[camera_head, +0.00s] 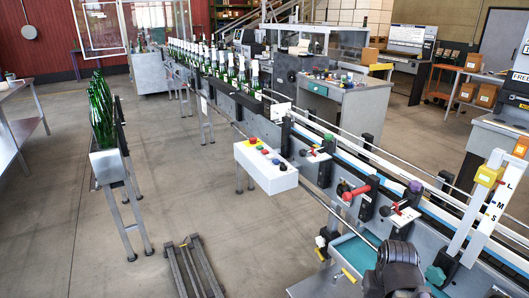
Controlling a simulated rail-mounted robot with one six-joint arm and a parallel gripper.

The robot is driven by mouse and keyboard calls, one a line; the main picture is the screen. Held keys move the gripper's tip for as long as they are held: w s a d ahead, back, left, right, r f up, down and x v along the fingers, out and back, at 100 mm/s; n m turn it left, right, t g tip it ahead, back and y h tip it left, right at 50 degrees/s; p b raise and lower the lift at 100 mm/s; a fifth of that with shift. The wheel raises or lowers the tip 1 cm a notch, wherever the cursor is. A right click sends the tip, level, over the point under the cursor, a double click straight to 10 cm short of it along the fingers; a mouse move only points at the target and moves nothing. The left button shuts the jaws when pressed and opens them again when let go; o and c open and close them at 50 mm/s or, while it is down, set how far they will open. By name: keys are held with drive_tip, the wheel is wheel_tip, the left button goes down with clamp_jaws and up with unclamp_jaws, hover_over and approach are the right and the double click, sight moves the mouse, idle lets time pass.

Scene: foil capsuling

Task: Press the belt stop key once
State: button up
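A white control box (266,168) is mounted on the near side of the bottling line, left of centre. The labels are too small to read, so I cannot tell which is the belt stop key. A dark, rounded end of my arm, with my gripper (398,268), shows at the lower right, well apart from the box. Its fingers cannot be made out.
The conveyor (350,150) runs from the back left to the lower right, with green bottles (228,70) on its far part. A red-handled lever (357,191) and a teal tray (356,252) lie between box and arm. A bottle rack (106,165) stands left; floor between is mostly clear.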

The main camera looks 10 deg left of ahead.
clamp_jaws()
idle(1.3)
